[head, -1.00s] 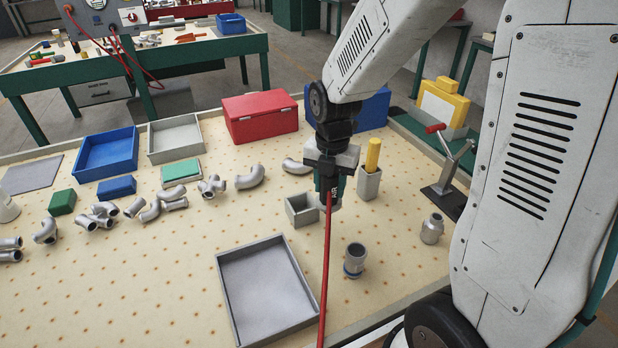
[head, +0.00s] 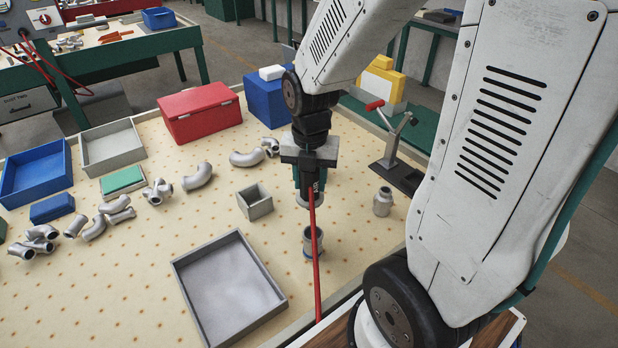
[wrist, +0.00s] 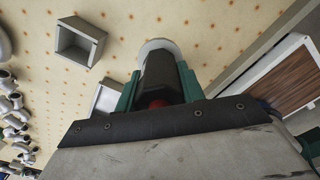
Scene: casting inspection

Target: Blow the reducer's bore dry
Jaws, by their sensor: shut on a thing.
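My gripper (head: 308,186) is shut on a dark air tool marked AIR (head: 309,193), with a red hose (head: 317,265) hanging down in front of it. In the wrist view the tool's dark body (wrist: 158,78) sits between green fingers. A grey metal fitting (head: 313,246), seemingly the reducer, stands upright on the table below the tool, with a bluish ring near its base. The tool's lower end appears above it, apart from it. The hose partly covers the fitting, and its bore cannot be made out. The fitting is not visible in the wrist view.
A tapered metal fitting (head: 382,203) stands to the right, near a clamp stand with a red handle (head: 375,105). A small open box (head: 255,203) and a large grey tray (head: 180,276) lie left. Elbows (head: 197,177), bins and a red box (head: 199,112) lie farther back.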

